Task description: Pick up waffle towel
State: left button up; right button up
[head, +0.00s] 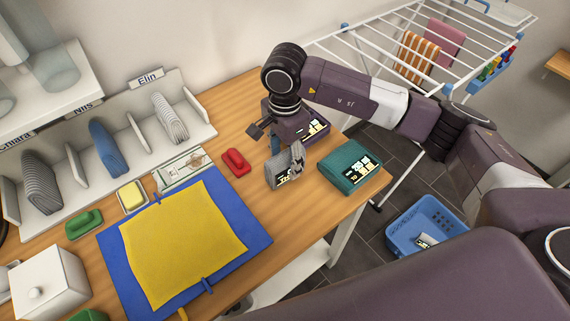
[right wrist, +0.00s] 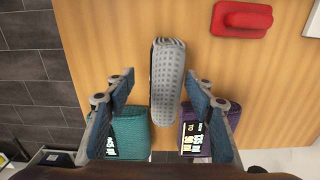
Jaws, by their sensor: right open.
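The waffle towel looks like the grey folded bundle with a grid texture (head: 285,169), standing on the wooden table between a teal and a purple folded bundle. In the right wrist view the grey towel (right wrist: 168,85) is upright and lies between the two fingers of my right gripper (right wrist: 160,88). The fingers are open, with a gap visible on each side of the towel. In the head view my right gripper (head: 274,140) is over the towel and hides part of it. My left gripper is not in view.
The purple bundle (head: 318,128) and teal bundle (head: 350,163) stand close on either side, near the table edge. A red clip-like object (head: 235,162) lies nearby. A yellow cloth (head: 180,245) lies on a blue mat (head: 118,262). A blue basket (head: 398,245) stands on the floor.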

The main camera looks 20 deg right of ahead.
aim_at(285, 169)
jog(key=f+p, duration=0.1)
jog(key=f, duration=0.1)
jog(key=w+f+p, duration=0.1)
jog(key=f+p, duration=0.1)
jog(key=f, duration=0.1)
jog(key=shift+d+f, duration=0.15)
jog(key=shift+d, duration=0.05)
jog(key=shift+f, duration=0.3)
jog(key=shift+c, duration=0.6)
jog(key=c, duration=1.2)
